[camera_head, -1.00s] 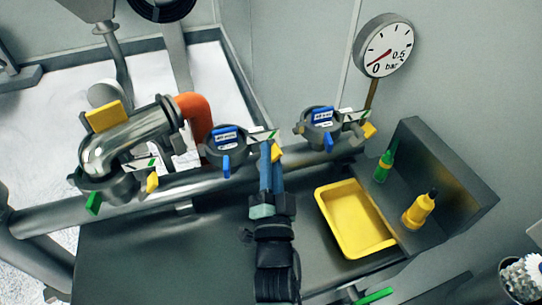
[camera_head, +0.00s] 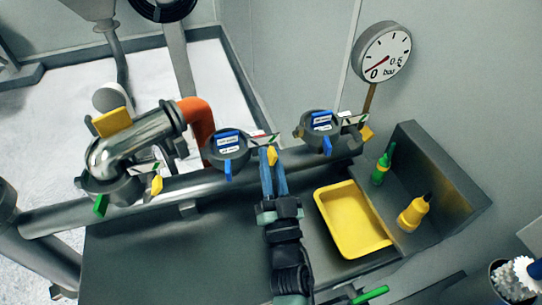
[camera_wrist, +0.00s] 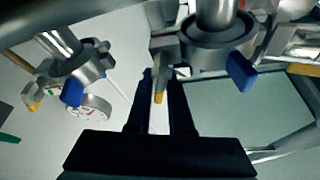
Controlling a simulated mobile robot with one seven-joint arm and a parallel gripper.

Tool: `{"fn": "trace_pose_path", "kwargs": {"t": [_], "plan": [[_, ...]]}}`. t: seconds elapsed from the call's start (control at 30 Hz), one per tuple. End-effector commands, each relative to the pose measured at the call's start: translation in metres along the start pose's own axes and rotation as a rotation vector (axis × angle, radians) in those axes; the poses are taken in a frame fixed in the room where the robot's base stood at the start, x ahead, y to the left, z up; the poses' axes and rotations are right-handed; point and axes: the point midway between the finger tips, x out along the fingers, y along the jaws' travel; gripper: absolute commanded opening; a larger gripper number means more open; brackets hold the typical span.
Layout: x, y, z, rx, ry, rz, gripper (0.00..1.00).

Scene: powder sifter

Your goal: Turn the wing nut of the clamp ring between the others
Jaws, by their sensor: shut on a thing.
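The middle clamp ring (camera_head: 228,150) sits on the horizontal pipe between a left clamp ring (camera_head: 112,190) and a right clamp ring (camera_head: 318,130). It has a blue lever and a yellow wing nut (camera_head: 272,157). My gripper (camera_head: 271,170) reaches up from below and is shut on this wing nut. In the wrist view the wing nut (camera_wrist: 158,97) shows edge-on between the two dark fingers, below the middle ring (camera_wrist: 215,45). The small strip (camera_head: 263,139) beside the middle ring shows red, white and some green. The left ring's wing nut (camera_head: 156,185) and right ring's wing nut (camera_head: 366,133) stand free.
A yellow tray (camera_head: 352,222) lies right of my arm. A pressure gauge (camera_head: 382,52) stands behind. The bench left of my arm is clear.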

Motion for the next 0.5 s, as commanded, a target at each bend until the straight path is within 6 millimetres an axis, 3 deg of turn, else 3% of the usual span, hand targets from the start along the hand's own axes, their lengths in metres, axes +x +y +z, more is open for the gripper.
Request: {"fn": "trace_pose_path", "kwargs": {"t": [0.5], "plan": [[0.0000, -0.0012, -0.0001, -0.458, 0.001, -0.187, 0.00]]}}
